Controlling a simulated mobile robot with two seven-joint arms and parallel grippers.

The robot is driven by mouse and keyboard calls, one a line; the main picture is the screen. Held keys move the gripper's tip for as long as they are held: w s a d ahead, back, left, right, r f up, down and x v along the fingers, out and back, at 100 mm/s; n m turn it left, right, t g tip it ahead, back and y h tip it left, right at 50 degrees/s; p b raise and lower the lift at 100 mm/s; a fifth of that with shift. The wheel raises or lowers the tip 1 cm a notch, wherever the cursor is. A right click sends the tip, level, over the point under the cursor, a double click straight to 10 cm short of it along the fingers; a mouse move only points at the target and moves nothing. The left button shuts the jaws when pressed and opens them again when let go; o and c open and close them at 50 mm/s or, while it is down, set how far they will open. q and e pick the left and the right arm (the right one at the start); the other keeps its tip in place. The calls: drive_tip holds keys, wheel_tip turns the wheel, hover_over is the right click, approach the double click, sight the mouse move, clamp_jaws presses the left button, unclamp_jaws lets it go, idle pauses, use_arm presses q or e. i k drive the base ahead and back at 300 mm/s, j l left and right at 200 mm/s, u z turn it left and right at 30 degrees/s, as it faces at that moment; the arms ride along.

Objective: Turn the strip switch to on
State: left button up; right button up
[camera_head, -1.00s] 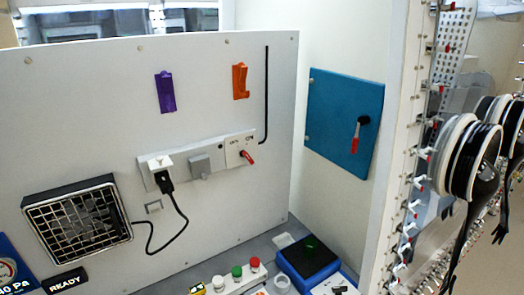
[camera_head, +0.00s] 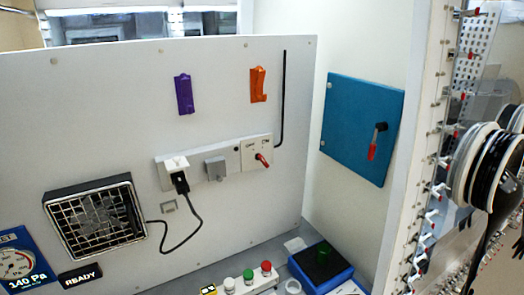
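The white power strip (camera_head: 229,157) is fixed on the grey wall panel. Its strip switch (camera_head: 262,159) is a red-tipped rotary handle on a white plate at the strip's right end. The handle slants down to the right; small markings stand above it on both sides but are too small to read for certain. A black plug (camera_head: 180,182) sits in the strip's left socket with its cable hanging down. A grey cover (camera_head: 215,168) sits in the middle of the strip. Neither of my grippers is in view.
A fan grille (camera_head: 97,219) is left of the strip. A purple holder (camera_head: 184,95) and an orange holder (camera_head: 258,85) hang above. A blue door (camera_head: 362,128) with a red-tipped handle is on the right wall. Red, green and white buttons (camera_head: 248,277) and a blue device (camera_head: 320,268) stand below.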

sight(260, 156)
drive_tip(key=i+j+u, duration=0.2)
drive_tip(key=u, duration=0.2)
drive_tip(key=i+u, duration=0.45)
